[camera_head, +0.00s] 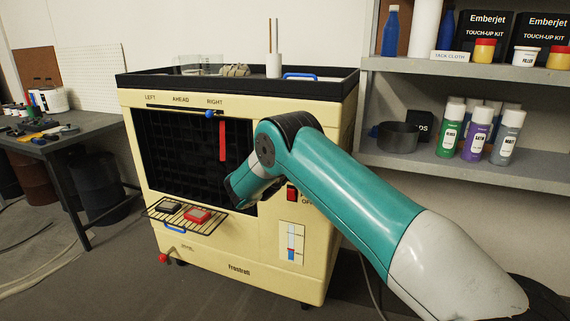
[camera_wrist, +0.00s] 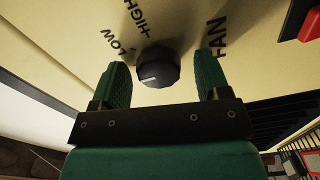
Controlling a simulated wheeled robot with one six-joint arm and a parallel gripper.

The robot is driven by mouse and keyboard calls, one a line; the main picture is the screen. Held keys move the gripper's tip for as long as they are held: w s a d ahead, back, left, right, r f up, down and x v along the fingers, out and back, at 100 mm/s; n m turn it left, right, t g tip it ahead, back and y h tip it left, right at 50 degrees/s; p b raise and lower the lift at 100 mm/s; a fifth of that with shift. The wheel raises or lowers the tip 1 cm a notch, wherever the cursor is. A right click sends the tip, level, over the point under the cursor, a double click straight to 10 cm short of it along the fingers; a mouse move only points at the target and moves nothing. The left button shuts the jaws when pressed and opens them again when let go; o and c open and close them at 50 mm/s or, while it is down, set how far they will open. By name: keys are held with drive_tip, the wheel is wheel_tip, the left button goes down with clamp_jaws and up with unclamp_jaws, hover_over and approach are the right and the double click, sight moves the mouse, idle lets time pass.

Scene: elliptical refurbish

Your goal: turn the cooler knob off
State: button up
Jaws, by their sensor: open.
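The cooler (camera_head: 215,250) is a cream cabinet with a dark grille, in the middle of the head view. Its black round knob (camera_wrist: 158,67) shows in the wrist view, on the cream panel beside the words LOW, HIGH and FAN. A pale pointer line on the knob points to the left, below the word LOW. My gripper (camera_wrist: 163,72) is open, with one green finger on each side of the knob and a gap on both sides. I cannot tell how deep the fingertips reach. In the head view my arm hides the knob.
A red switch (camera_head: 291,194) sits right of my wrist, and a red strip (camera_head: 222,141) hangs before the grille. Shelves (camera_head: 470,67) with bottles stand at right, a workbench (camera_head: 75,133) at left.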

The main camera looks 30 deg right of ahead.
drive_tip(key=b+v, duration=1.3)
drive_tip(key=v, duration=0.4)
drive_tip(key=shift+s+a, duration=0.15)
drive_tip(key=shift+f, duration=0.1)
